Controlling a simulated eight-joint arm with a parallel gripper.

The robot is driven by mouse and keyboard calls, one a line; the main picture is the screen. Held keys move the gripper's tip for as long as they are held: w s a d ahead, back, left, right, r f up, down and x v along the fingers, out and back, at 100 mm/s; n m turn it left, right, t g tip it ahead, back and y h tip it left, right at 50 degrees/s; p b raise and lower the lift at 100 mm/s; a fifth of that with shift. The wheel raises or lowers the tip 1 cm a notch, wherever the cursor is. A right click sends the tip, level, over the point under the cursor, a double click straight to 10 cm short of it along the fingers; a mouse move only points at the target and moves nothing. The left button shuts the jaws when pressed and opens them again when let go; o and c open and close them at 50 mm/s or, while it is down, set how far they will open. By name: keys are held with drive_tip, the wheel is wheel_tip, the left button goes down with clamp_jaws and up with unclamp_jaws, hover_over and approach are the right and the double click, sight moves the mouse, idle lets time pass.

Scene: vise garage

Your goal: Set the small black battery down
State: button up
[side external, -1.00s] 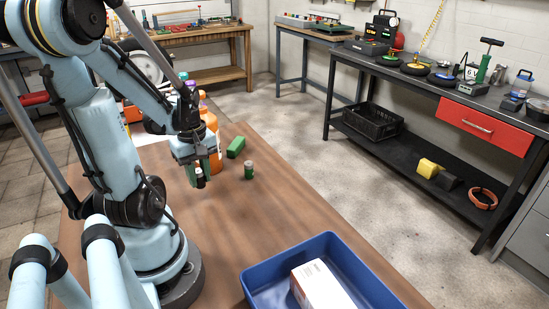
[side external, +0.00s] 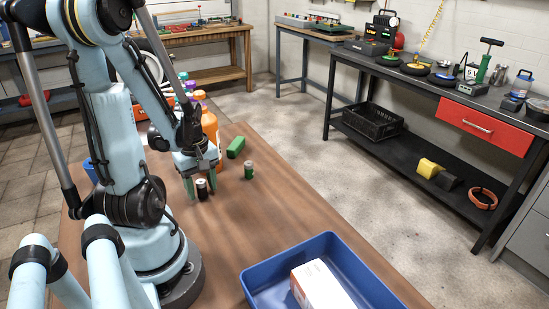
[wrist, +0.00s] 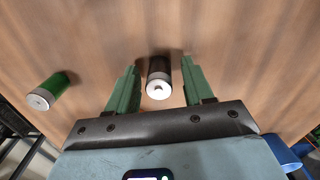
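The small black battery (side external: 202,189) is upright on the brown table, with a pale end on top. In the wrist view the black battery (wrist: 159,75) stands between the two green fingers of my gripper (wrist: 160,90). A narrow gap shows on each side of it, so the fingers are apart from it. In the side view my gripper (side external: 203,180) is low over the table around the battery. The battery's far side is hidden.
A green battery (side external: 249,171) stands to the right; the wrist view shows it at left (wrist: 48,91). A green block (side external: 236,147) and an orange bottle (side external: 210,127) are behind. A blue tray (side external: 262,278) holds a white box (side external: 320,287). The table's middle is clear.

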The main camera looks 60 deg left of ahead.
sight(201, 181)
drive_tip(key=shift+r, duration=0.1)
drive_tip(key=shift+r, duration=6)
drive_tip(key=w+d+m+t, duration=0.3)
drive_tip(key=w+d+m, duration=0.4)
drive_tip(key=d+m, duration=0.3)
drive_tip(key=w+d+m+t, duration=0.4)
drive_tip(key=w+d+m, duration=0.4)
drive_tip(key=d+m, duration=0.1)
drive_tip(key=shift+d+r+m, duration=0.4)
drive_tip(key=shift+d, duration=0.1)
